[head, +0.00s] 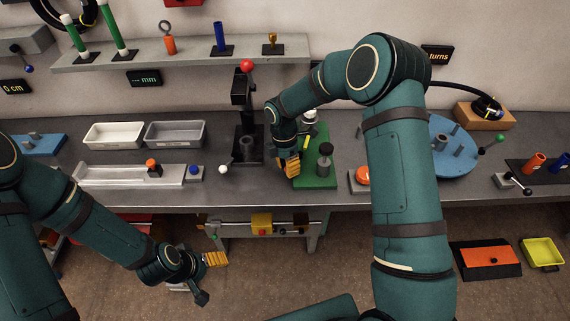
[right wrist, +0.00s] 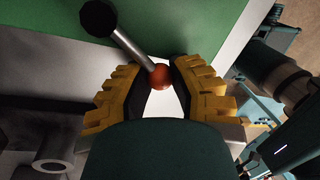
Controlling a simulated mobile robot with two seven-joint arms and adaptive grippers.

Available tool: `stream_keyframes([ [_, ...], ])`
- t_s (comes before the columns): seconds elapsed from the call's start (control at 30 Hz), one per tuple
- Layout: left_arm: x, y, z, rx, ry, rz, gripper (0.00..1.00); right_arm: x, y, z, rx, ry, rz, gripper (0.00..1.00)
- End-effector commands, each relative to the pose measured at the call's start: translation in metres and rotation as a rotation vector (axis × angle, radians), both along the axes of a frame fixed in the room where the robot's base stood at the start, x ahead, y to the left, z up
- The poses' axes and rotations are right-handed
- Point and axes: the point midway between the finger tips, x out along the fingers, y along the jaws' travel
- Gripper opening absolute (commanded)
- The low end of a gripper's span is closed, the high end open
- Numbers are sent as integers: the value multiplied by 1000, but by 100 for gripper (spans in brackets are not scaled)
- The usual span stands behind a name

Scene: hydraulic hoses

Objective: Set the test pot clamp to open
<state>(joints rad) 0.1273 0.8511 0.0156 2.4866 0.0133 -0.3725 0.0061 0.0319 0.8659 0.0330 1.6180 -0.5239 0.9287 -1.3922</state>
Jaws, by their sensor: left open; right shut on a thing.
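The green plate (head: 318,180) on the bench carries a grey pot-like cylinder (head: 324,161). In the right wrist view a lever with a dark round pivot (right wrist: 98,17), a metal rod (right wrist: 133,46) and an orange-red ball knob (right wrist: 160,76) reaches out over the green plate (right wrist: 205,25). My right gripper (head: 288,166) is at the plate's left side. Its yellow fingers close around the ball knob, as the right wrist view (right wrist: 160,88) shows. The lever is hidden by my gripper in the head view. My left gripper (head: 207,276) is open and empty in front of the bench.
A black press with a red knob (head: 247,66) stands left of the green plate. A blue round table (head: 455,150) and an orange button (head: 362,175) are to its right. Grey and white trays (head: 113,135) sit at the back left. A yellow-blocked rail (head: 262,222) hangs below the bench edge.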

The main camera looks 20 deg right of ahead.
Motion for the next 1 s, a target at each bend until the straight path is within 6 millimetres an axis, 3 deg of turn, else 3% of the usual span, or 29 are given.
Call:
stream_keyframes([
  [0.3, 1, 0, 2, 0, -2, 2, 72, -6, -4, 0, 0, 3, 105, 0],
  [0.77, 1, 0, 2, 0, -2, 2, 72, -7, -5, -1, 1, 3, 117, 0],
  [0.8, 1, 0, 2, 0, -2, 2, 72, -7, -5, -1, 1, 3, 117, 35],
  [0.87, 1, 0, 2, 0, -2, 2, 72, -7, -5, -1, 1, 3, 116, 56],
  [1.0, 1, 0, 2, 0, -2, 2, 72, -6, -5, -1, 0, 2, 116, 56],
])
